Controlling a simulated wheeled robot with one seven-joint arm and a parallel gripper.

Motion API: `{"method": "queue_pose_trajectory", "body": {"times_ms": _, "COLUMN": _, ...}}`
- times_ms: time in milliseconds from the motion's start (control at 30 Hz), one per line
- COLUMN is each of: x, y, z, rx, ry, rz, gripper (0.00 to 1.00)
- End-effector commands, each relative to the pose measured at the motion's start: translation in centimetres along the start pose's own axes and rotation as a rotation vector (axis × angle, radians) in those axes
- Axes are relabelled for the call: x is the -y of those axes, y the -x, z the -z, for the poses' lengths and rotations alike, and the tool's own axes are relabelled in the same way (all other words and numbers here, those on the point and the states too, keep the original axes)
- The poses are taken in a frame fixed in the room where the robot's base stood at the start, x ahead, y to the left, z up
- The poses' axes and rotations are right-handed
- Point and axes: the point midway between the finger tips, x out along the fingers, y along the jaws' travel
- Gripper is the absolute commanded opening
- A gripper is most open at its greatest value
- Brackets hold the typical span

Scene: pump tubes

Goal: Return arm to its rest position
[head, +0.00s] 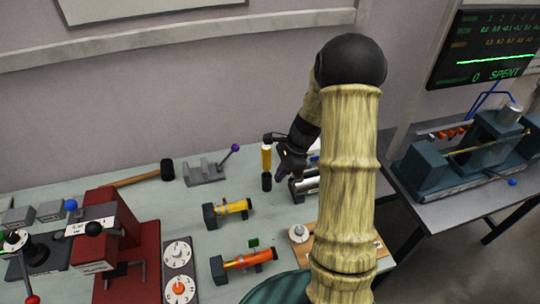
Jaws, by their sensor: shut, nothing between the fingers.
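My arm (346,150), with tan ribbed links and a black elbow, reaches from the bottom of the head view over the table. My gripper (282,158) is dark and sits low over the back of the table, partly hidden by my own arm. It is shut and empty. An upright yellow-orange tube (266,158) with a black lower end shows just left of the gripper; I cannot tell whether they touch. A silver cylinder (307,184) lies in a dark cradle below the gripper, partly behind my arm.
A yellow tube (232,208) and an orange tube (249,260) lie in dark cradles on the table (150,200). A second bench (450,212) with a machine and screen (488,45) is right.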

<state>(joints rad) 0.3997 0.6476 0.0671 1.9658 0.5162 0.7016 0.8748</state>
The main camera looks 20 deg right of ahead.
Motion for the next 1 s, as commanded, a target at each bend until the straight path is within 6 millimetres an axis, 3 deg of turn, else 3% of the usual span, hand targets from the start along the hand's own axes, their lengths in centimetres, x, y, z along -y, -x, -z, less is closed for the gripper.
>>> {"method": "queue_pose_trajectory", "body": {"times_ms": 233, "x": -0.2, "y": 0.2, "z": -0.4, "rx": -0.011, "ry": 0.033, "rz": -0.001, "gripper": 0.00}}
{"method": "queue_pose_trajectory", "body": {"times_ms": 367, "x": -1.6, "y": 1.1, "z": -1.8, "rx": -0.063, "ry": 0.185, "rz": -0.006, "gripper": 0.00}}
{"method": "queue_pose_trajectory", "body": {"times_ms": 700, "x": -8.9, "y": 5.1, "z": -7.3, "rx": -0.301, "ry": 0.998, "rz": -0.059, "gripper": 0.00}}
{"method": "queue_pose_trajectory", "body": {"times_ms": 900, "x": -13.3, "y": 6.6, "z": -9.6, "rx": -0.419, "ry": 1.466, "rz": -0.101, "gripper": 0.00}}
{"method": "queue_pose_trajectory", "body": {"times_ms": 1000, "x": -14.6, "y": 6.9, "z": -10.1, "rx": -0.452, "ry": 1.607, "rz": -0.116, "gripper": 0.00}}
